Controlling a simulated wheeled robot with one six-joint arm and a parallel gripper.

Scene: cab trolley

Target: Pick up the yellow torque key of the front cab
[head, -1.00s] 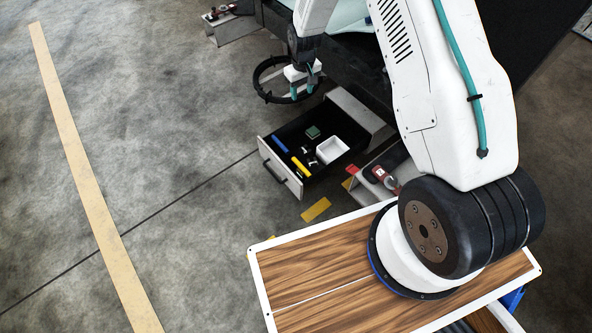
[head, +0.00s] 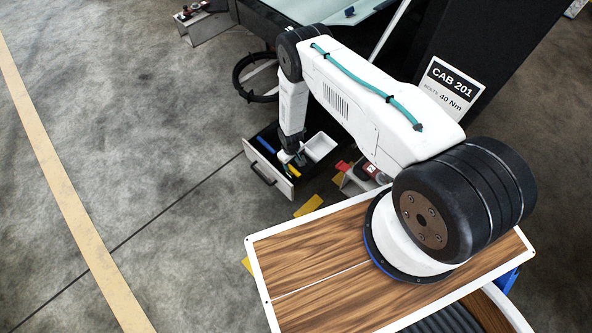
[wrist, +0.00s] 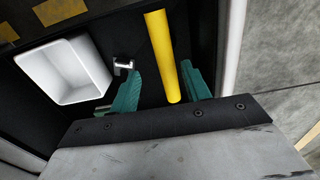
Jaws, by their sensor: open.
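The yellow torque key (wrist: 161,55) lies in the open drawer of the front cab; in the wrist view it reaches down between my fingers. In the head view a small part of the yellow key (head: 293,171) shows beside my gripper (head: 297,158). My gripper (wrist: 158,88) is open, with one green finger on each side of the key and a gap on both sides. I cannot tell how far above the key the fingertips are. The drawer (head: 267,181) is dark inside with a pale front and a black handle.
A white bin (head: 320,146) stands in the drawer, also seen in the wrist view (wrist: 63,70). A blue key (head: 265,144) lies to the left. A small metal fitting (wrist: 123,65) lies near the left finger. A steering wheel (head: 240,85) is behind the drawer.

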